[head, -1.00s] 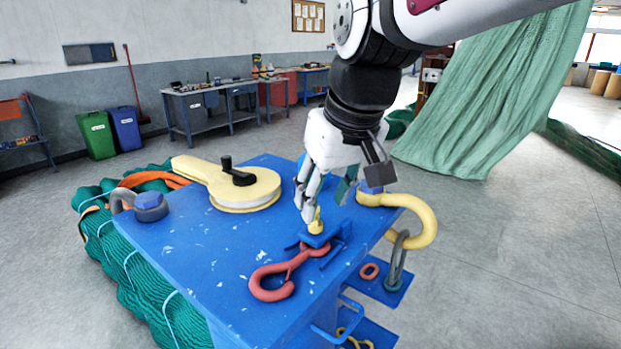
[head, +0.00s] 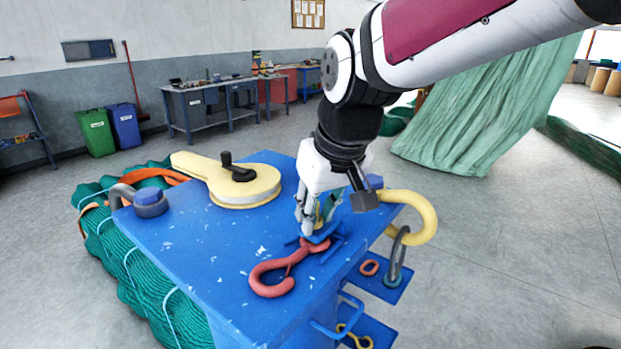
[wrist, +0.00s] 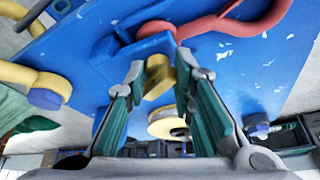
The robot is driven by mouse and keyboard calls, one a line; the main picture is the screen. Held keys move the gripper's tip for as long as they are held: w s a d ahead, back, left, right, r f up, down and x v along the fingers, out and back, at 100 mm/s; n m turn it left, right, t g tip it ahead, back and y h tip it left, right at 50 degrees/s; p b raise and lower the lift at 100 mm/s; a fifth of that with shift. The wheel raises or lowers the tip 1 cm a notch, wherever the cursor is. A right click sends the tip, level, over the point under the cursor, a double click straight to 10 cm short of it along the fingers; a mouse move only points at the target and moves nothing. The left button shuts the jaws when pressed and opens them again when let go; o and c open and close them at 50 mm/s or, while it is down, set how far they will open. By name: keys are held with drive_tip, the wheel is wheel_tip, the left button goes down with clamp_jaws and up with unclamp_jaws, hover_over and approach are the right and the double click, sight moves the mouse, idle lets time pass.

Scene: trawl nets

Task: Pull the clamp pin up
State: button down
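The yellow clamp pin (wrist: 157,77) stands at the blue clamp bracket (wrist: 128,58) on the blue table top. In the wrist view it lies between the two fingers of my gripper (wrist: 159,66), with narrow gaps showing beside it. My gripper also shows in the head view (head: 314,226), pointing down over the bracket, with its fingers mostly hiding the pin. The gripper is open around the pin. A red hook (head: 272,281) lies flat on the table top, its shank end at the bracket.
A yellow pulley block (head: 246,188) lies behind and left of my gripper. A grey shackle (head: 150,203) is at the left edge. A yellow hook (head: 416,213) with a grey shackle hangs at the right edge. Green netting (head: 140,282) is on the left.

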sight(318, 221)
drive_tip(key=shift+d+r+p, duration=0.1)
drive_tip(key=shift+r+p, duration=0.85)
drive_tip(key=shift+r, duration=0.75)
drive_tip(key=shift+w+r, duration=0.1)
drive_tip(key=shift+w, duration=0.05)
drive_tip(key=c, duration=1.4)
unclamp_jaws()
drive_tip(key=shift+c, duration=0.2)
drive_tip(key=v, duration=1.2)
